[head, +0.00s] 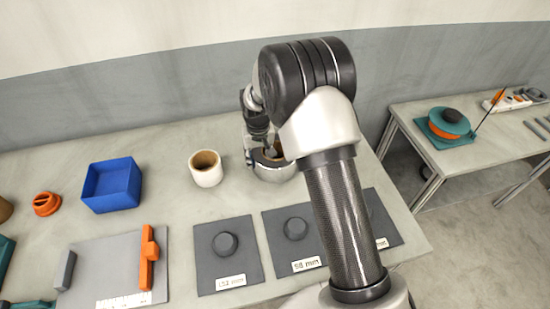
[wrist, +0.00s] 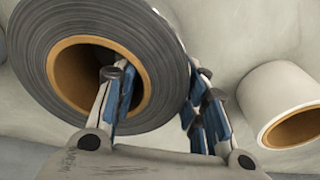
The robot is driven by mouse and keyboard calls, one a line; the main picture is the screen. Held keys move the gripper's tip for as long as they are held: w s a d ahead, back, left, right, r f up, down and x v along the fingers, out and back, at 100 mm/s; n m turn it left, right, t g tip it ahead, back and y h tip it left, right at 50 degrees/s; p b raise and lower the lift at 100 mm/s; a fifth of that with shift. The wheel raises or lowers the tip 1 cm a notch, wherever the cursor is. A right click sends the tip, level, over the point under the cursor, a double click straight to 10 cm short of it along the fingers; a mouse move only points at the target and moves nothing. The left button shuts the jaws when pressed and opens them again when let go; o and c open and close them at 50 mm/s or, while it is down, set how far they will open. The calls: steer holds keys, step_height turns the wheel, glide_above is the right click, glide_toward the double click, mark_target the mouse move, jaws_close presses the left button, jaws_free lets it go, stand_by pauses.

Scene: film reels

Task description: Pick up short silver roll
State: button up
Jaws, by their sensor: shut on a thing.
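The short silver roll (head: 270,174) stands on the table, partly hidden behind my arm in the head view. In the wrist view the silver roll (wrist: 167,48) shows its grey wound end and an orange-brown core. My gripper (wrist: 160,105) is shut on the roll's wall, with one blue-padded finger inside the core and the other against the outer side. In the head view my gripper (head: 260,150) is at the roll's rim and its fingertips are mostly hidden.
A white roll (head: 206,174) stands close to the left of the silver roll, and a blue bin (head: 112,184) further left. Dark pads with pegs and size labels, such as the left one (head: 228,262), lie in front. A second table (head: 470,160) stands at the right.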

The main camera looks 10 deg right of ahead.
jaws_close()
steer(key=shift+w+r, duration=0.1)
steer(key=shift+w, duration=0.05)
stand_by(0.4)
